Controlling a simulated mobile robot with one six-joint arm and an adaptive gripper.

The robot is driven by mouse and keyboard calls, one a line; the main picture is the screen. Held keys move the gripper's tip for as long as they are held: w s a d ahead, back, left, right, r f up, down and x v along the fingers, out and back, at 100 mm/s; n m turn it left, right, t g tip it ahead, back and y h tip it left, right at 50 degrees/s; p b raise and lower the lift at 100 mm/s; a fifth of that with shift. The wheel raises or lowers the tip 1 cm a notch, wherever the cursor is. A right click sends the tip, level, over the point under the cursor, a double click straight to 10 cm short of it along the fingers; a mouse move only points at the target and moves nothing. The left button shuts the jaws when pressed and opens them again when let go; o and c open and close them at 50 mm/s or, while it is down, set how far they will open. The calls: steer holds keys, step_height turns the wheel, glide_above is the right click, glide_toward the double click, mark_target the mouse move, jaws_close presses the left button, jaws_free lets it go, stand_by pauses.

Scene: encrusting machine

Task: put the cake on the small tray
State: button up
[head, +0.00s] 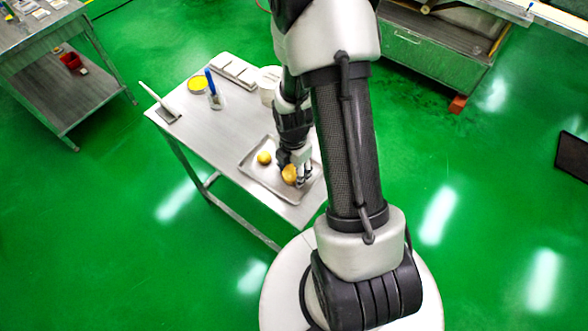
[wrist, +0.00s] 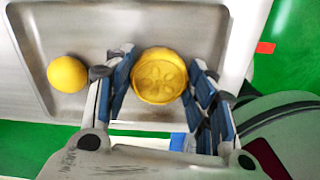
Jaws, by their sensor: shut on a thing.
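The cake (wrist: 160,76) is a round golden-brown piece with a flower pattern on its top. My gripper (wrist: 162,90) is shut on it, with one finger on each side. In the head view the cake (head: 290,174) shows at my gripper (head: 296,176), over the small tray (head: 252,172). The tray is a shallow metal one near the table's front corner, and its rim also shows in the wrist view (wrist: 25,35). I cannot tell whether the cake touches the tray floor. A smaller yellow ball (wrist: 67,74) lies in the tray, left of the cake.
The tray stands on a metal table (head: 185,140). The table's left middle is clear.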

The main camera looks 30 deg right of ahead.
steer(key=shift+f, duration=0.1)
steer(key=o, duration=1.1)
step_height(320, 180, up, 13)
steer(key=p, duration=0.4)
step_height(320, 180, up, 8)
steer(key=m+t, duration=0.1)
steer(key=m, duration=0.4)
glide_above(293, 172)
steer(key=a, duration=0.3)
steer(key=s+a+r+m+t, duration=0.1)
steer(key=s+a+r+m, duration=0.1)
steer(key=s+r+m, duration=0.2)
steer(key=s+a+r+m+t, duration=0.1)
steer(key=s+a+r+m, duration=0.2)
steer(key=r+m, duration=0.3)
steer(key=s+a+r+m+t, duration=0.1)
steer(key=s+a+r+m, duration=0.1)
steer(key=s+r+m, duration=0.3)
steer(key=shift+s+a+r+t, duration=0.25)
steer(key=shift+a+r+t, duration=0.1)
steer(key=shift+r, duration=0.1)
